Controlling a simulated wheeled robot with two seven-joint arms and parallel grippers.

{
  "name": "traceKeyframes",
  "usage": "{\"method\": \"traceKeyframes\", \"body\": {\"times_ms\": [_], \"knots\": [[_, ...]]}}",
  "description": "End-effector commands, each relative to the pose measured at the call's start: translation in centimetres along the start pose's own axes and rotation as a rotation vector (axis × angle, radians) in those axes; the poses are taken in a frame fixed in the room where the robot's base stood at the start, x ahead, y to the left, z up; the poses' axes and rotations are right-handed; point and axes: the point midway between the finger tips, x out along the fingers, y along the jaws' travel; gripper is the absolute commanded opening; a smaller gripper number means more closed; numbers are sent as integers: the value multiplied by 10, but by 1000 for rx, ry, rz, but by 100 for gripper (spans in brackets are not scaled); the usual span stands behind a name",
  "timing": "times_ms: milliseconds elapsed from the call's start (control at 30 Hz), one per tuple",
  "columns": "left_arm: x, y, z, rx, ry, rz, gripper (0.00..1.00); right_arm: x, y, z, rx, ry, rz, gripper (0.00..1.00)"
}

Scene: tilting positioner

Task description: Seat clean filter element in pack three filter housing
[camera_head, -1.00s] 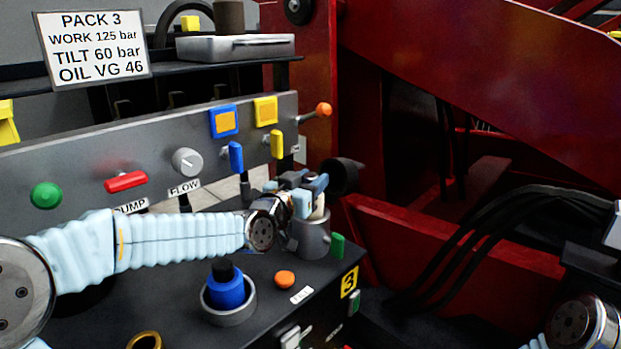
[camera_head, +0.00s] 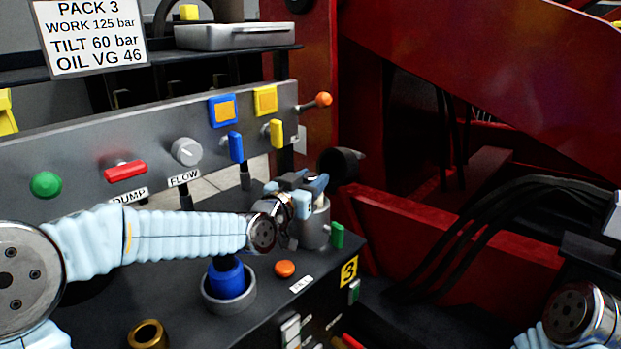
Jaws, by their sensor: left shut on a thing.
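The filter housing (camera_head: 316,230) is a grey open-topped cup at the right end of the dark pack top, beside a small green tab (camera_head: 337,235). My left gripper (camera_head: 307,187) is right over the housing's mouth, pointing away to the right, and is shut on the pale filter element. The element is now almost wholly hidden by the fingers and the housing rim, down in the cup's mouth; I cannot tell how deep it sits. My right arm shows at the lower right edge, but its gripper is out of the picture.
A blue cylinder (camera_head: 229,282) in a grey ring stands below my left arm, near an orange knob (camera_head: 285,268) and a brass ring (camera_head: 148,335). The panel with blue (camera_head: 236,147) and yellow levers (camera_head: 277,133) rises behind. Red machine frame (camera_head: 470,245) stands to the right.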

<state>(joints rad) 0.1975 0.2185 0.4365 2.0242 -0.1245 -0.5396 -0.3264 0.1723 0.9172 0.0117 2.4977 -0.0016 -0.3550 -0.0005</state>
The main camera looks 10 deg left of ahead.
Motion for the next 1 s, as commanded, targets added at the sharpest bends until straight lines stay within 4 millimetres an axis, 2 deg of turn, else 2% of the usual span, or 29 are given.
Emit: {"method": "traceKeyframes", "body": {"times_ms": [867, 900, 1000], "knots": [[0, 0, 21, 0, 1, 0, 0, 0, 0, 0, 0, 0, 0, 43], [0, 0, 21, 0, 2, 0, 44, 0, 0, 0, 0, 0, 0, 43], [0, 0, 21, 0, 1, 0, 59, 0, 0, 0, 0, 0, 0, 43]]}}
